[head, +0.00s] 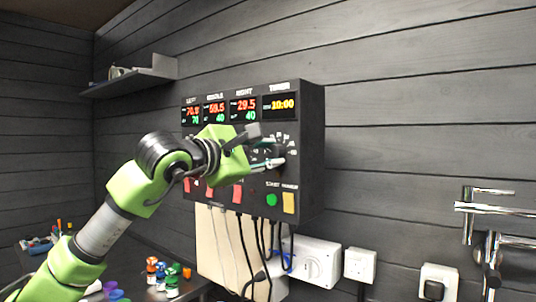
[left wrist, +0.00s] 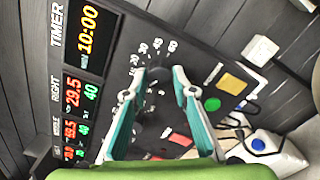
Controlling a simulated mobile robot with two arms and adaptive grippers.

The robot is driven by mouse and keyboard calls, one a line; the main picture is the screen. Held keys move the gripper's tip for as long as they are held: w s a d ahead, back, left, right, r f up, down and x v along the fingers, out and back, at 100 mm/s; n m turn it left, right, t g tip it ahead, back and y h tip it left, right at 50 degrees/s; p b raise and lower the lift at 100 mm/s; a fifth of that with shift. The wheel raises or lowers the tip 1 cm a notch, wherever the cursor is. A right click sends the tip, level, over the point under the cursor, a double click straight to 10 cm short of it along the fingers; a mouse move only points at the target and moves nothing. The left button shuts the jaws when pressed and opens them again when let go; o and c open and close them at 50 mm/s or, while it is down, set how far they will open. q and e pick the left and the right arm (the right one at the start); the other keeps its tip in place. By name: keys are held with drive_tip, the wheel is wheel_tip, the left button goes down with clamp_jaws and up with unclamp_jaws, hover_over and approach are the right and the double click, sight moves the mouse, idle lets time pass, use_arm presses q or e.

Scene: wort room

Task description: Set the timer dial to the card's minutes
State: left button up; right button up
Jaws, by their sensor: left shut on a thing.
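The black control box (head: 313,150) hangs on the wall. Its timer display (head: 281,106) reads 10:00 in yellow, also in the left wrist view (left wrist: 88,38). Below the display is the dark timer dial (head: 276,152), partly hidden by my fingers. White minute marks ring it in the left wrist view, among them 30, 45 and 60. My left gripper (head: 266,148) is shut on the dial, with one teal finger on each side (left wrist: 166,76). Where the dial's pointer stands is not clear. I cannot make out a card with minutes. My right gripper is not in view.
A green button (head: 271,200) and a yellow button (head: 289,203) sit below the dial, with red switches to their left. Cables hang under the box beside wall sockets (head: 360,264). A shelf (head: 130,82) is at left. Small bottles (head: 171,286) stand on the bench.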

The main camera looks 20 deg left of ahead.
use_arm(q)
drive_tip(key=o, duration=1.1)
drive_tip(key=shift+d, duration=0.1)
drive_tip(key=v, duration=1.2)
